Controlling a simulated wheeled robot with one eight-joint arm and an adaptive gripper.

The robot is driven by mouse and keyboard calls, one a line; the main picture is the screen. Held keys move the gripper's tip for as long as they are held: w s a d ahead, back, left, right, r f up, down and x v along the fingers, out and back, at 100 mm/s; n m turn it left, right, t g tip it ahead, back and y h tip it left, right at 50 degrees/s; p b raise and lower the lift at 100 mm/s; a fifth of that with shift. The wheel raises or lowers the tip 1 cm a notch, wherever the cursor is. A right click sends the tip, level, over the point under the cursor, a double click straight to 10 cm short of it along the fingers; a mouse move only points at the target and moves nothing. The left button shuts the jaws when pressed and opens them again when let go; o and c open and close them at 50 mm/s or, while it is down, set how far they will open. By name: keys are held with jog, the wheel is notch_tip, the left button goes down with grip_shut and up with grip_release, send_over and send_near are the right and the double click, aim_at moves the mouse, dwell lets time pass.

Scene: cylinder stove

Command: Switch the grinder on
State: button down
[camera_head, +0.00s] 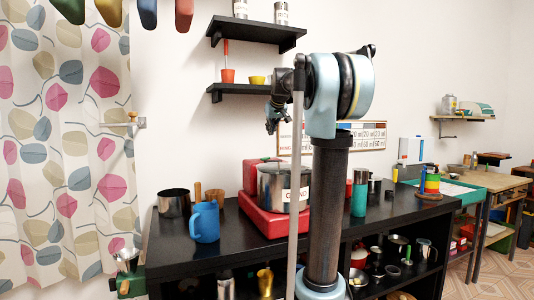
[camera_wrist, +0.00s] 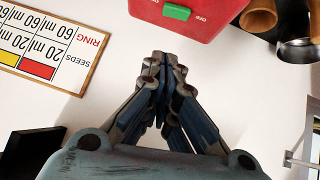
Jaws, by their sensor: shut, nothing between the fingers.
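The grinder is a red machine with a red base (camera_head: 268,222) and a steel pot (camera_head: 290,188) labelled with partly hidden lettering, on the black counter. In the wrist view, a red panel (camera_wrist: 215,22) at the top edge, seemingly part of the grinder, carries a green switch (camera_wrist: 177,12) with "OFF" printed to its right. Whether the switch is on or off I cannot tell. My gripper (camera_head: 272,128) hangs in the air above the grinder in the head view. In the wrist view my gripper (camera_wrist: 160,62) has its fingertips together and empty, apart from the switch.
A blue jug (camera_head: 205,222) and a dark pot (camera_head: 174,203) stand left of the grinder; a green flask (camera_head: 359,195) stands right. Two black shelves (camera_head: 255,35) jut from the wall above. A measuring chart (camera_wrist: 50,45) hangs on the wall.

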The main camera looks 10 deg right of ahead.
jog(key=shift+w+d, duration=0.1)
send_over(267, 158)
jog(key=f, duration=0.5)
jog(key=w+f, duration=0.1)
jog(key=f, duration=0.1)
jog(key=shift+f, duration=0.15)
jog(key=f, duration=0.3)
jog(key=shift+s+d, duration=0.1)
jog(key=shift+d, duration=0.15)
jog(key=shift+f, duration=0.35)
